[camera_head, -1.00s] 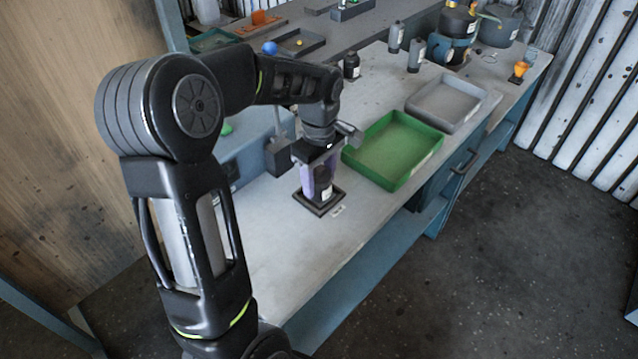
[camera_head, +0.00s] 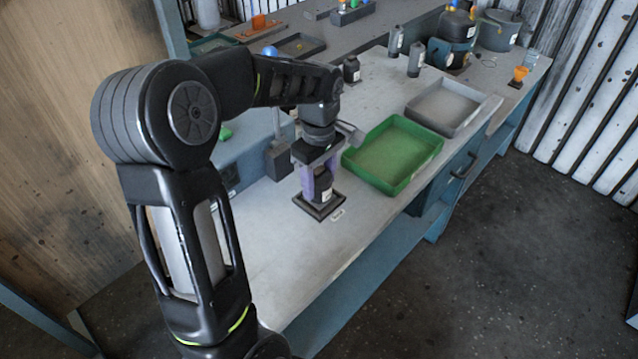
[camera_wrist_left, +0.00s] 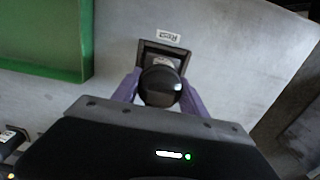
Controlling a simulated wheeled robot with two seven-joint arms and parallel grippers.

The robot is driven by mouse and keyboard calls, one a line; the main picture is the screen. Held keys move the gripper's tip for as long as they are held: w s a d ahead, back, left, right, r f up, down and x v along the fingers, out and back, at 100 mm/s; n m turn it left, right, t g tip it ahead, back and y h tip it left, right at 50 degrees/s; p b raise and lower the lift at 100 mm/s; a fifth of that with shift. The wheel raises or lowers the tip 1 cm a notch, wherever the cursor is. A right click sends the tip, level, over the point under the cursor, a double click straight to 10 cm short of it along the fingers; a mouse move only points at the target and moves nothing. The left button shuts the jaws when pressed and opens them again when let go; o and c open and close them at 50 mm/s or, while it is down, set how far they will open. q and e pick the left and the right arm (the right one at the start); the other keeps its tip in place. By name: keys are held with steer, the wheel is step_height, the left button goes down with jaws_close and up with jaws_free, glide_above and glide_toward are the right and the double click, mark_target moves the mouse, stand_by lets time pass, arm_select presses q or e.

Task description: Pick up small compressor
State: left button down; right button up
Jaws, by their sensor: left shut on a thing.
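The small compressor, a dark round-topped cylinder with a pale label (camera_head: 325,195), stands upright at a shallow dark square holder (camera_head: 338,205) on the grey bench. Its black round top (camera_wrist_left: 160,86) shows in the left wrist view, between two purple fingers. My left gripper (camera_head: 318,184) points down from above and is shut on the small compressor, one finger on each side. I cannot tell whether its base is clear of the holder. My right gripper is not in view.
A green tray (camera_head: 383,186) lies just right of the holder, with a grey tray (camera_head: 470,127) beyond it. Dark bottles (camera_head: 351,68) and a larger dark tank (camera_head: 452,35) stand farther back. The front bench edge (camera_head: 350,262) is close by; the bench in front is clear.

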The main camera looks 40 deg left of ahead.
arm_select(q)
step_height(320, 180, up, 9)
steer(key=shift+r+b, duration=0.1)
steer(key=shift+b, duration=0.25)
stand_by(0.5)
